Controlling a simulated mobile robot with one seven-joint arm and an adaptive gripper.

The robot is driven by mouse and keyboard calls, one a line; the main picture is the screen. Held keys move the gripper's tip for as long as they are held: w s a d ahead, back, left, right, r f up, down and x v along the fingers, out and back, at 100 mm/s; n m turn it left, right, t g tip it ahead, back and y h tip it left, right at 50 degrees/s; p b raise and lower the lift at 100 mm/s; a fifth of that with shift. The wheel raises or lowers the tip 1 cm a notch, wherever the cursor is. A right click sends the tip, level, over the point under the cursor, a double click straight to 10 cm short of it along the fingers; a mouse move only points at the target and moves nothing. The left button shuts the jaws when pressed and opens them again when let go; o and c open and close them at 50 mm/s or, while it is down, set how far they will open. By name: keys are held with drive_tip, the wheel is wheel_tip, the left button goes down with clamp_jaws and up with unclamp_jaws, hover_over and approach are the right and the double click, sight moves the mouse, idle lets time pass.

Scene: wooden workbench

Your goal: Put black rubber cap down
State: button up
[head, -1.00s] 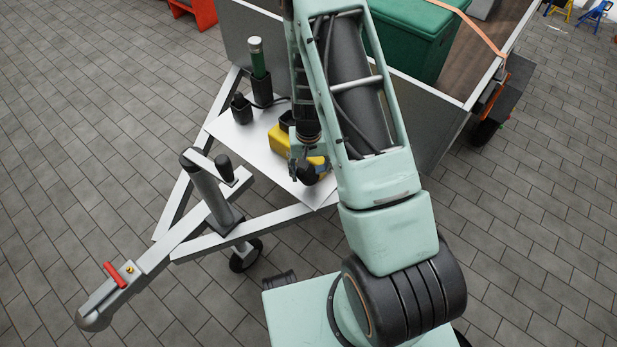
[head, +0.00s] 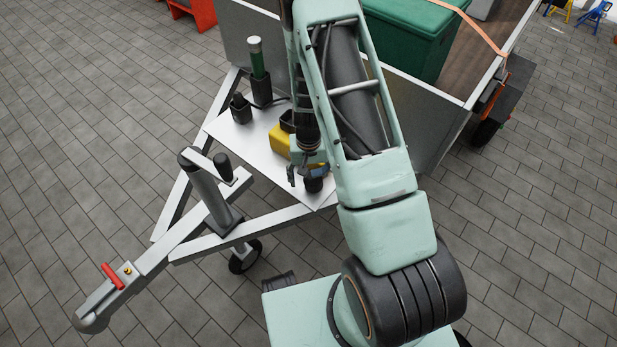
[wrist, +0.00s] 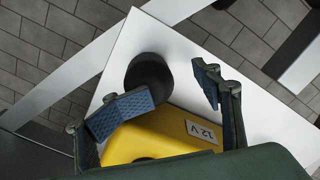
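The black rubber cap (wrist: 149,78) stands on the white plate (wrist: 185,65) near its corner in the wrist view. In the head view the cap (head: 313,185) is at the front edge of the plate, just below my gripper (head: 306,172). In the wrist view my gripper (wrist: 166,95) is open, with its two blue-padded fingers wide apart. The cap lies between and beyond the fingertips, and nothing is held. The left finger overlaps the cap's lower edge in the picture; I cannot tell if they touch.
A yellow 12 V box (wrist: 165,138) sits on the plate under my gripper. A black holder with a green cylinder (head: 258,62) and a smaller black part (head: 240,108) stand at the plate's far left. The trailer's drawbar (head: 195,230) and jack post (head: 212,190) are at the left.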

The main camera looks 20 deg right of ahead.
wheel_tip(320, 180, up, 12)
drive_tip(key=p, duration=0.3)
idle(0.5)
